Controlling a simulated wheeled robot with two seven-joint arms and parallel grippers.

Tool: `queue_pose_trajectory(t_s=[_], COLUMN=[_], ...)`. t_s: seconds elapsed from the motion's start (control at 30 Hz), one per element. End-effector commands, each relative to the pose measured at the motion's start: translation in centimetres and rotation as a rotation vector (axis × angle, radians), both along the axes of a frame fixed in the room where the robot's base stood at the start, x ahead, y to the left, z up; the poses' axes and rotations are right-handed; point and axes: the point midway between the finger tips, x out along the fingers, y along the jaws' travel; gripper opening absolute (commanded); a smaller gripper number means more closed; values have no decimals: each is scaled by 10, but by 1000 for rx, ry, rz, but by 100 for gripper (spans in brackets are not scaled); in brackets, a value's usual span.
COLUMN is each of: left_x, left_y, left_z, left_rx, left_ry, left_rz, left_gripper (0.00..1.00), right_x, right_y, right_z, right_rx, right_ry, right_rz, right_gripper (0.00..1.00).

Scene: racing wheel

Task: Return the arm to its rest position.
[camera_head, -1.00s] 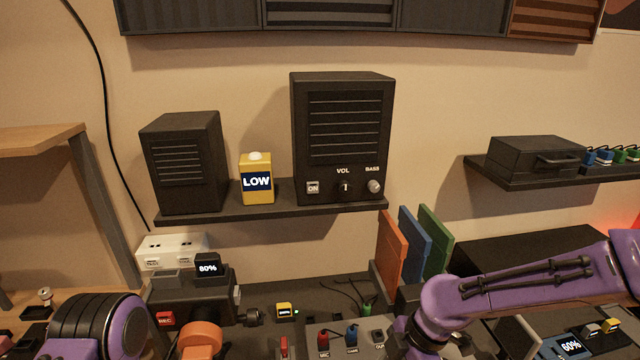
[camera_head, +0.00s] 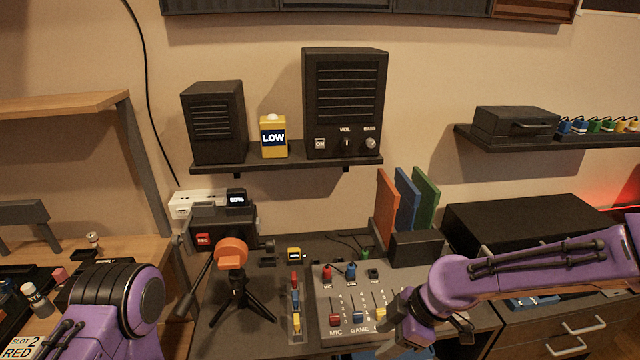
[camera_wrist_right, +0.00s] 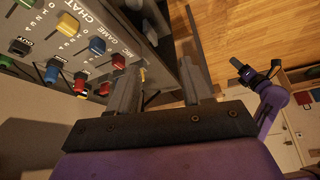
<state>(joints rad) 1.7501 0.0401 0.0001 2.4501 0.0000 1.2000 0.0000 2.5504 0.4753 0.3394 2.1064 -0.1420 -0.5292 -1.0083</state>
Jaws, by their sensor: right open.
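My right arm (camera_head: 540,266) comes in from the right, its forearm nearly level over the desk. My right gripper (camera_head: 392,343) points down and left near the front of the mixer panel (camera_head: 345,287); the forearm and wrist partly hide it. In the right wrist view its two grey fingers (camera_wrist_right: 163,92) stand apart with nothing between them, beside the mixer. My left arm (camera_head: 115,305) shows at the lower left, but its gripper is outside the head view. A purple arm with a dark end (camera_wrist_right: 262,88) also shows in the right wrist view, too small to read its jaws.
A black tripod (camera_head: 240,300) and a slider strip (camera_head: 295,305) stand left of the mixer. Orange, blue and green upright panels (camera_head: 408,205) and a black box (camera_head: 525,225) are behind it. A speaker shelf (camera_head: 285,160) hangs above. Wooden floor (camera_wrist_right: 245,40) shows in the wrist view.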

Motion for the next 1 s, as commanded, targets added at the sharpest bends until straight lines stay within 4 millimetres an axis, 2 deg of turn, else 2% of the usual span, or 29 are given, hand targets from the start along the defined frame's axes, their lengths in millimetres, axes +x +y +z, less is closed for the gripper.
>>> queue_pose_trajectory(t_s=[0.2,0.33,0.47,0.57,0.6,0.67,0.7,0.77,0.8,0.9,1.0], left_x=[0,0,0,0,0,0,0,0,0,0,0], left_y=[0,0,0,0,0,0,0,0,0,0,0], left_z=[0,-2,-6,-13,-17,-24,-27,-33,-36,-43,-47], left_rx=[1,0,0,0,0,0,0,0,0,0,0], left_ry=[-1,0,0,0,0,0,0,0,0,0,0], left_rz=[0,0,0,0,0,0,0,0,0,0,0], left_gripper=[43,43,43,43,43,43,43,43,43,43,43], right_x=[22,35,39,26,13,-15,-38,-75,-101,-162,-204], right_y=[7,4,-10,-37,-54,-83,-102,-129,-144,-165,-172], right_z=[2,-7,-39,-88,-114,-154,-176,-204,-220,-250,-270], right_rx=[104,188,270,322,334,332,318,276,231,70,-60], right_ry=[-4,14,58,96,103,89,67,23,-7,-25,10], right_rz=[-324,-602,-955,-1313,-1479,-1717,-1841,-1982,-2040,-2059,-2024], right_gripper=[49,49,49,49,49,49,49,49,49,49,49])
